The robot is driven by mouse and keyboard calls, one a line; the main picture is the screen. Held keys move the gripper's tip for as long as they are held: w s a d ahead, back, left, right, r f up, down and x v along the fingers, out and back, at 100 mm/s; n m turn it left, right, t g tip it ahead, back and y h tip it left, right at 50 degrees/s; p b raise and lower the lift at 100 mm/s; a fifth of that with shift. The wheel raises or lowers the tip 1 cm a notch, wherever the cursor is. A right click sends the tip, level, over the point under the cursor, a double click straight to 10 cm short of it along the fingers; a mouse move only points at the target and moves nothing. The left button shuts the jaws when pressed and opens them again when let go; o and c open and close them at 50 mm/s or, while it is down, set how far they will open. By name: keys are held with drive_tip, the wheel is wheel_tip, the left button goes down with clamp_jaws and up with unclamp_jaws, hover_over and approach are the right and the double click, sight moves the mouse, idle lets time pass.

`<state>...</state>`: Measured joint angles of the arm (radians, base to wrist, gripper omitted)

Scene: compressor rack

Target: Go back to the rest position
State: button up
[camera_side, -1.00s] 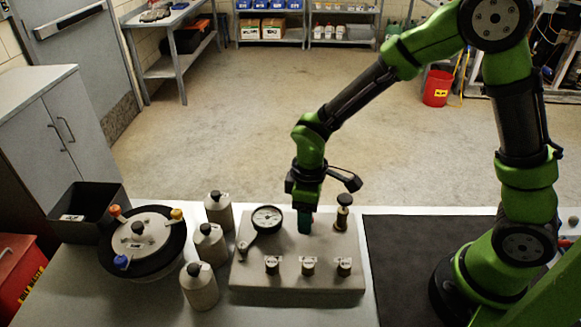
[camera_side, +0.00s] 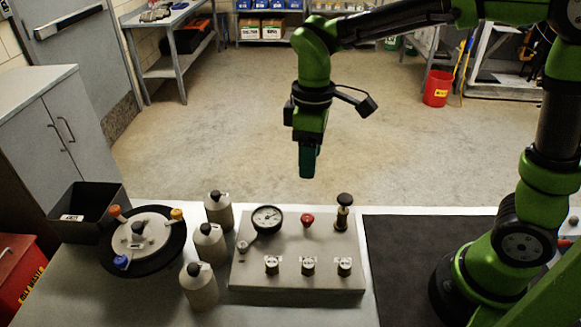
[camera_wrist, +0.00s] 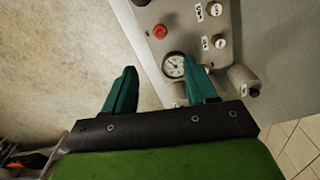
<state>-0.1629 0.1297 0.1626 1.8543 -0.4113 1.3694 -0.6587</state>
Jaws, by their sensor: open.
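My gripper (camera_side: 308,162) hangs pointing down in the side view, well above the panel's back edge, touching nothing. In the wrist view its two teal fingers (camera_wrist: 162,90) are apart with nothing between them. Below it is the beige control panel (camera_side: 250,275) on the table. The panel carries a round gauge (camera_side: 267,218), a red button (camera_side: 307,220), a black-topped plunger (camera_side: 343,212) and three labelled knobs in a front row. The red button also shows in the wrist view (camera_wrist: 160,31), as does the gauge (camera_wrist: 174,65).
Left of the panel stand three bottles with black caps (camera_side: 209,243), a round device with coloured knobs (camera_side: 150,235) and a black bin (camera_side: 90,208). A dark mat (camera_side: 400,260) lies to the right. The air around my gripper is clear.

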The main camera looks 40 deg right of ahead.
drive_tip(key=shift+r, duration=0.65)
